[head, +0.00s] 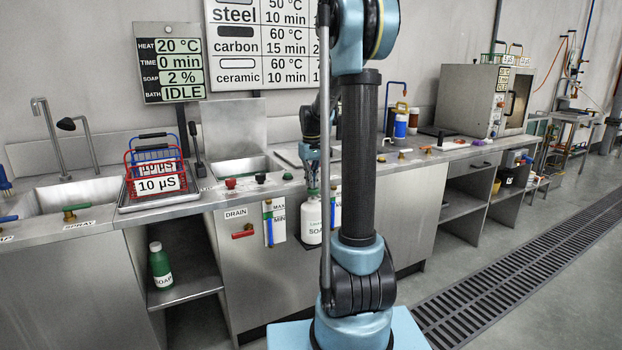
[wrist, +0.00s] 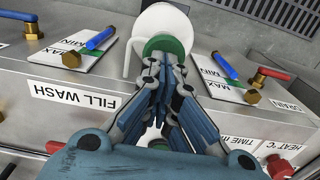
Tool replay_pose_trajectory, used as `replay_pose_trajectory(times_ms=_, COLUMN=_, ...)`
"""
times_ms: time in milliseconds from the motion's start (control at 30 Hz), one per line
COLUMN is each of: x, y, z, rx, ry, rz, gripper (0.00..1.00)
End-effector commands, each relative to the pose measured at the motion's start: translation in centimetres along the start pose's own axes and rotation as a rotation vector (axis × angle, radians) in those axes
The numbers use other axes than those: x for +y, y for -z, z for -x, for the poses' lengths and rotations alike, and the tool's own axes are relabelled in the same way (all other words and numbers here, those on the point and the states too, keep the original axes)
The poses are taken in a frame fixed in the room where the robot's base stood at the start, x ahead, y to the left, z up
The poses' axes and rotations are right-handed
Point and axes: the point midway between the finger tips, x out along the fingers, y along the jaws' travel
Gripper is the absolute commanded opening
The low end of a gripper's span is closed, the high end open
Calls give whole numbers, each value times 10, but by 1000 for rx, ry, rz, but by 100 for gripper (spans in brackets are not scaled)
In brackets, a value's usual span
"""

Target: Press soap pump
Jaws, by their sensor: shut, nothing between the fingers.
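The soap pump is a white bottle (head: 311,226) labelled SOAP, hung at the counter front in the head view, partly hidden by my arm. In the wrist view the white bottle (wrist: 164,20) shows at the top, with a green pump top (wrist: 165,45) and a thin white spout (wrist: 128,58) to its left. My gripper (wrist: 163,66) is shut and empty, its fingertips right at the green top. In the head view my gripper (head: 312,172) points down directly above the bottle. I cannot tell whether the fingertips touch the top or how far it is pressed.
A red basket (head: 155,170) stands left on the counter. A green soap bottle (head: 160,265) stands on the lower shelf. The display (head: 170,63) reads IDLE. Floor is free at right.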

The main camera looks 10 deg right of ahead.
Motion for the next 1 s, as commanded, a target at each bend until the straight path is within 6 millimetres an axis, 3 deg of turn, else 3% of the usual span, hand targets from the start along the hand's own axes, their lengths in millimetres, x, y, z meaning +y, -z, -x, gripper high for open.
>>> replay_pose_trajectory(times_ms=367, x=0, y=-1, z=-5, rx=-1, ry=0, rz=0, gripper=0)
replay_pose_trajectory(times_ms=533, x=0, y=-1, z=4, rx=-1, ry=0, rz=0, gripper=0)
replay_pose_trajectory(times_ms=1000, x=0, y=0, z=84, rx=0, ry=0, rz=0, gripper=0)
